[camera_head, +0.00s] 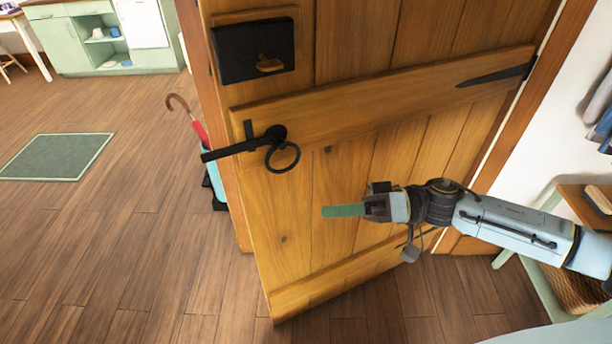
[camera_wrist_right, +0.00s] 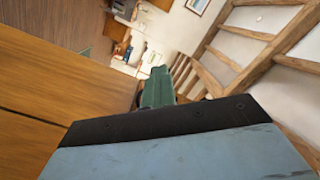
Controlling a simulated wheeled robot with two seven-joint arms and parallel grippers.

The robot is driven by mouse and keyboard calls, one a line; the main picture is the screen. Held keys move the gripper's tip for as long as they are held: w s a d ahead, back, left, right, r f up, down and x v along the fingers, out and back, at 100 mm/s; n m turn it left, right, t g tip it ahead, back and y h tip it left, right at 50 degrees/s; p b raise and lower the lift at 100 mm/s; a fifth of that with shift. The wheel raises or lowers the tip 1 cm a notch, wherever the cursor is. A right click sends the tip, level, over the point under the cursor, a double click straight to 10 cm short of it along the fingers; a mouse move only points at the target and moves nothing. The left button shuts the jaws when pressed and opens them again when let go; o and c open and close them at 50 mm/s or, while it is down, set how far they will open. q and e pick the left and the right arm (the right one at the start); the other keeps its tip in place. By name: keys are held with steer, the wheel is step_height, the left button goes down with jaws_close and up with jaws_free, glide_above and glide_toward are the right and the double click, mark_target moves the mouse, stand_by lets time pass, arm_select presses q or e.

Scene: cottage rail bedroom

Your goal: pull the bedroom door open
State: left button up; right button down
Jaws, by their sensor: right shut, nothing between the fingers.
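The plank bedroom door (camera_head: 390,95) stands ajar. Its free edge is on the left, swung out from the left post of the frame (camera_head: 197,75), and a strap hinge (camera_head: 497,74) shows at the right. A black latch bar (camera_head: 232,148) with a ring handle (camera_head: 283,158) is near the free edge, below a black lock box (camera_head: 253,50). My right gripper (camera_head: 328,211) is shut and empty in front of the lower door, right of and below the ring. Its green fingers also show in the right wrist view (camera_wrist_right: 157,88). My left gripper is not in view.
Past the free edge lie a wooden floor (camera_head: 110,225), a green mat (camera_head: 58,157), a red umbrella (camera_head: 200,130) in a stand and a green cabinet (camera_head: 75,45). A small shelf unit (camera_head: 552,205) stands at the right by the wall. The wrist view shows a wooden railing (camera_wrist_right: 255,60).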

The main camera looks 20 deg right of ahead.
steer(key=c, duration=2.2)
jaws_free()
steer(key=c, duration=1.5)
jaws_free()
steer(key=shift+c, duration=0.2)
steer(key=v, duration=1.3)
steer(key=shift+d+r, duration=0.15)
